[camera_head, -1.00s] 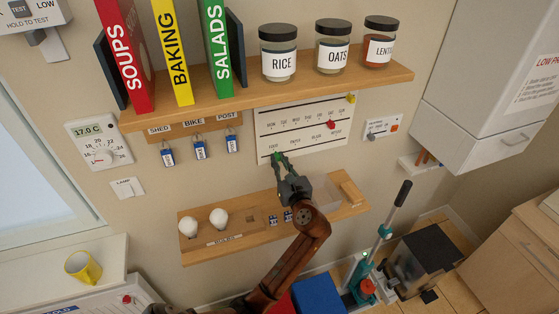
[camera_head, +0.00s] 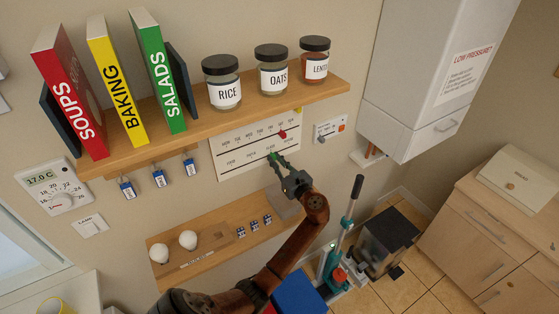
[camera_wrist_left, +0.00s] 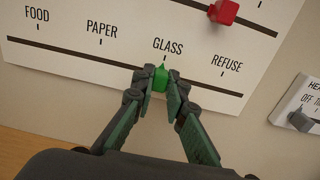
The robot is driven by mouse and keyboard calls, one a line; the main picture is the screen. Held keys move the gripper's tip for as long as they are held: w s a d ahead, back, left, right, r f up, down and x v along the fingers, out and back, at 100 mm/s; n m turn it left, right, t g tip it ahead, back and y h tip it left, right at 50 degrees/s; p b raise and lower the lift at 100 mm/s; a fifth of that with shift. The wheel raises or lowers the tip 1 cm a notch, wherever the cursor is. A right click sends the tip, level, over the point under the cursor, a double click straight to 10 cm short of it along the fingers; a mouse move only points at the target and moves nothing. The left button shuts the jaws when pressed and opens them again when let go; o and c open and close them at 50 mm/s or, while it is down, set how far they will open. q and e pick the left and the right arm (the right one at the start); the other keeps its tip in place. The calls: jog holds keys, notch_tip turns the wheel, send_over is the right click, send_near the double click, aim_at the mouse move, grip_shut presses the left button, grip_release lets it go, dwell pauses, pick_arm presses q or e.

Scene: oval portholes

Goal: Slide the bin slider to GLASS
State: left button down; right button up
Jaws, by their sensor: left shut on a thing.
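The bin slider is a green knob (camera_wrist_left: 160,76) on the lower track of a white wall board (camera_head: 232,165). In the left wrist view the knob stands just under the GLASS label (camera_wrist_left: 168,47), its tip close to the GLASS tick. FOOD (camera_wrist_left: 37,14) and PAPER (camera_wrist_left: 101,28) lie to its left, REFUSE (camera_wrist_left: 227,63) to its right. My left gripper (camera_head: 274,158) reaches the board from below and is shut on the knob, one finger on each side, as the left wrist view shows (camera_wrist_left: 161,86). My right gripper is not in view.
A red knob (camera_wrist_left: 223,11) sits on the track above. A shelf (camera_head: 205,125) with books and jars overhangs the board. A lower shelf (camera_head: 215,262) holds bulbs and small blue-and-white items. A heating switch panel (camera_head: 330,128) is to the right.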

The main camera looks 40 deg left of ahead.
pick_arm(q)
jog(key=c, duration=1.9)
grip_release()
jog(key=shift+c, duration=0.2)
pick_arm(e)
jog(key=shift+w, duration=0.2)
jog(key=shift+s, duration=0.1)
pick_arm(q)
jog(key=v, duration=1.2)
